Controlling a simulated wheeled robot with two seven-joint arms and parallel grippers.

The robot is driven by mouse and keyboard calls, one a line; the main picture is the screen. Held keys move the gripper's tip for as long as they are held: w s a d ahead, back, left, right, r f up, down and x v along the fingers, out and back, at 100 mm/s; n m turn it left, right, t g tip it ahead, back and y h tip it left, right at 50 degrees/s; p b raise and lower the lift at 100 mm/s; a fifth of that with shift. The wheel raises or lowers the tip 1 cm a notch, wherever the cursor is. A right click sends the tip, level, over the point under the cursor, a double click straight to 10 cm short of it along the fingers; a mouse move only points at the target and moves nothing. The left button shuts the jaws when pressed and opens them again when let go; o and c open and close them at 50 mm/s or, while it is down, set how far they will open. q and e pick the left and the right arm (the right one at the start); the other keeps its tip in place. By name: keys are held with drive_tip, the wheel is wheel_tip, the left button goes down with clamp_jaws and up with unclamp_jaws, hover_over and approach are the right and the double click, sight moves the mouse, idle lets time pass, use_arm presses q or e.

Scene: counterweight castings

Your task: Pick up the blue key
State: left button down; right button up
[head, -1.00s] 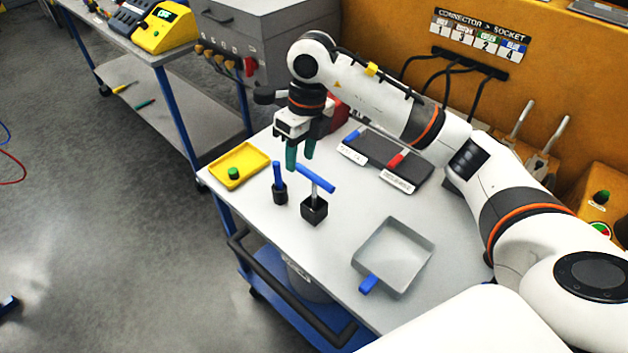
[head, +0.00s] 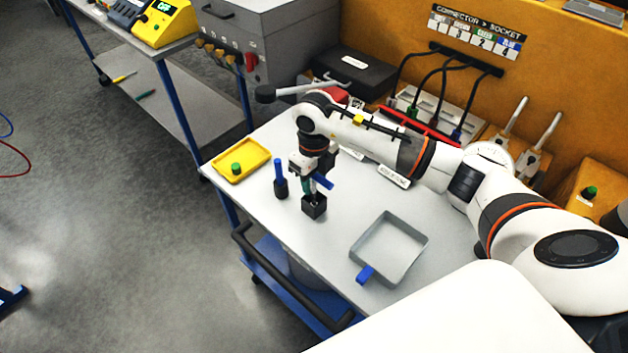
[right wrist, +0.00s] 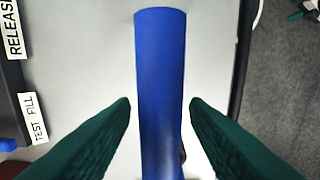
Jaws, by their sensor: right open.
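In the right wrist view the blue bar (right wrist: 160,60) runs between the two open fingers (right wrist: 160,103), with a gap on each side. My left gripper is not in view.
A blue-handled tool in a small black holder (head: 280,188) stands close left of the block. A yellow tray (head: 262,153) with a green knob lies farther left. A grey tray (head: 420,245) with a blue tab is at front right. Labels and switches lie behind the arm.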

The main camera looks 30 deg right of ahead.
drive_tip(key=shift+f, duration=0.45)
drive_tip(key=shift+c, duration=0.4)
clamp_jaws()
drive_tip(key=shift+r, duration=0.15)
